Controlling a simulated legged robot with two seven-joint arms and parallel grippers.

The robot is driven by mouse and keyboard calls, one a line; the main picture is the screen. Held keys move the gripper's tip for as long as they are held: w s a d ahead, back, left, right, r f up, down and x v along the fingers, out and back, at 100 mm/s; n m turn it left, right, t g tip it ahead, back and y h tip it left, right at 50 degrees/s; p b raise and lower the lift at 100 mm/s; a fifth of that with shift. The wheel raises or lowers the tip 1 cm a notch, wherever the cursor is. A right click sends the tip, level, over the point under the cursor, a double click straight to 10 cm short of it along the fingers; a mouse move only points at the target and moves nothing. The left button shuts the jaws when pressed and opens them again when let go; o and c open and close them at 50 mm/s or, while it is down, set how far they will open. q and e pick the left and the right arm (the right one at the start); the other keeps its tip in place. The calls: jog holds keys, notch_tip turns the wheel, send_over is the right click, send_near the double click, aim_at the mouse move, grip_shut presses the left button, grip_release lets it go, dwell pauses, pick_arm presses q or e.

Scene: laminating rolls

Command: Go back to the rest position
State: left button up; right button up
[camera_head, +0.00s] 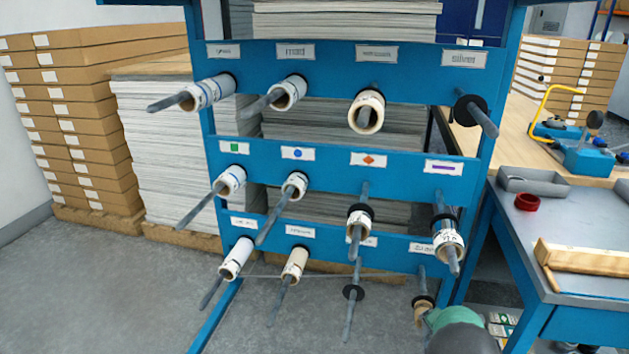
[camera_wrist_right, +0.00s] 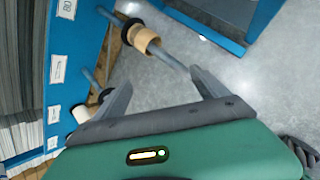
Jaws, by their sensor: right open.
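My right gripper (camera_wrist_right: 162,78) is open in the right wrist view, with nothing between its two grey fingers. A tan roll (camera_wrist_right: 146,40) sits on a metal spindle just beyond the fingers, apart from them, and the spindle's free end reaches towards the right finger. In the head view, my green and grey right wrist (camera_head: 456,330) is at the bottom right, close to the tan roll (camera_head: 422,308) on the lowest right spindle. The fingers are hidden there. My left gripper is not in view.
A blue rack (camera_head: 330,150) holds several rolls on protruding spindles; the top right spindle (camera_head: 482,118) is bare beyond its black collar. A workbench (camera_head: 590,225) with a grey tray, red ring and wooden box stands at right. Stacked boxes (camera_head: 75,120) stand at left. Floor before the rack is clear.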

jog(key=s+a+r+m, duration=0.4)
jog(key=s+r+m, duration=0.6)
jog(key=m, duration=0.4)
jog(key=s+a+m+g, duration=0.1)
jog(key=s+a+m, duration=0.25)
jog(key=s, duration=0.35)
jog(key=s+a+m+g+y, duration=0.1)
jog(key=s+a+m+g, duration=0.2)
jog(key=s, duration=0.5)
jog(key=s+a+m, duration=0.3)
jog(key=s+a, duration=0.1)
jog(key=s, duration=0.3)
notch_tip(320, 180, up, 30)
jog(key=p, duration=2.9)
jog(key=shift+w+a+f+p, duration=0.15)
jog(key=shift+w+p, duration=0.1)
jog(key=shift+p, duration=0.1)
